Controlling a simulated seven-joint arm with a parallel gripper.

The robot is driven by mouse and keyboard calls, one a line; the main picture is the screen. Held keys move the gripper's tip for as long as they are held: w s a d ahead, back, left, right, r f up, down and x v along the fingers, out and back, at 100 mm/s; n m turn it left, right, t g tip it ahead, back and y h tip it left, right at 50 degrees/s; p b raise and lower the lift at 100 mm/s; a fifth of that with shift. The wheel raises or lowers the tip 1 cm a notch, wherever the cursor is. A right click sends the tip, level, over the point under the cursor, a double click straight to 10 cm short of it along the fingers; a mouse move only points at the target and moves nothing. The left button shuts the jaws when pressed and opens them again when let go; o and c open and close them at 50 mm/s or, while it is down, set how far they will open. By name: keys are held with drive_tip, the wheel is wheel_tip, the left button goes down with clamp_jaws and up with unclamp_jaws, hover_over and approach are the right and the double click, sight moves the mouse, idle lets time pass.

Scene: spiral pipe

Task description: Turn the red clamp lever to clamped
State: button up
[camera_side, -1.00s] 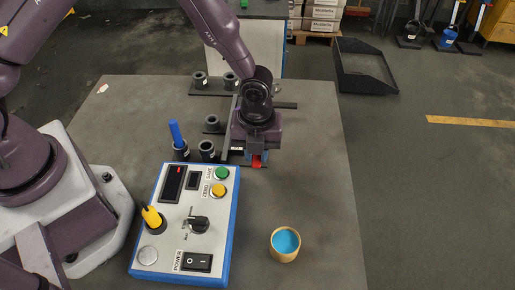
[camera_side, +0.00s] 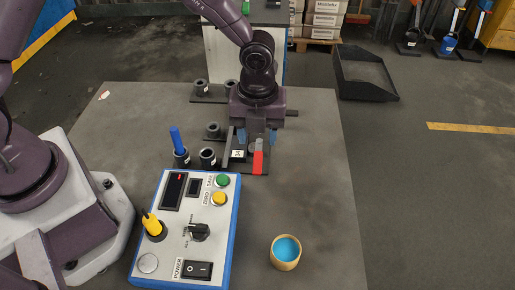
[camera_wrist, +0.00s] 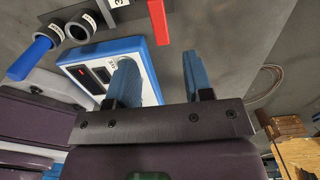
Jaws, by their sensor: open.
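The red clamp lever (camera_side: 258,160) lies at the right side of a small dark fixture (camera_side: 237,156) with a white label. Its long side runs roughly toward the front of the table. In the wrist view the red lever (camera_wrist: 158,24) shows at the top, beyond the fingertips. My gripper (camera_side: 258,137) is open and empty, with its blue fingers behind and above the lever, apart on either side of its line. In the wrist view my gripper (camera_wrist: 158,66) shows both fingers spread with nothing between them. The clamp's mechanism is too small to make out.
A control box (camera_side: 188,225) with buttons and knobs stands at the front left of the lever. A blue-handled tool (camera_side: 176,140) stands in a dark holder beside a dark ring (camera_side: 208,156). A cup with blue inside (camera_side: 286,252) is at front right. Table right of the lever is clear.

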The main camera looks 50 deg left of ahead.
wheel_tip(320, 180, up, 5)
drive_tip(key=shift+r, duration=0.2)
idle(0.3)
drive_tip(key=s+a+r+n+t, duration=0.2)
drive_tip(key=s+a+r+n, duration=0.5)
drive_tip(key=n, duration=0.6)
drive_tip(key=s+a+r+n+t, duration=0.3)
drive_tip(key=s+a+r+n, duration=0.3)
drive_tip(key=s+r+n, duration=0.4)
drive_tip(key=r+n, duration=0.1)
drive_tip(key=n, duration=0.3)
drive_tip(key=shift+s+a+r+t, duration=0.15)
drive_tip(key=shift+a+r+t, duration=0.05)
drive_tip(key=shift+a+t, duration=0.15)
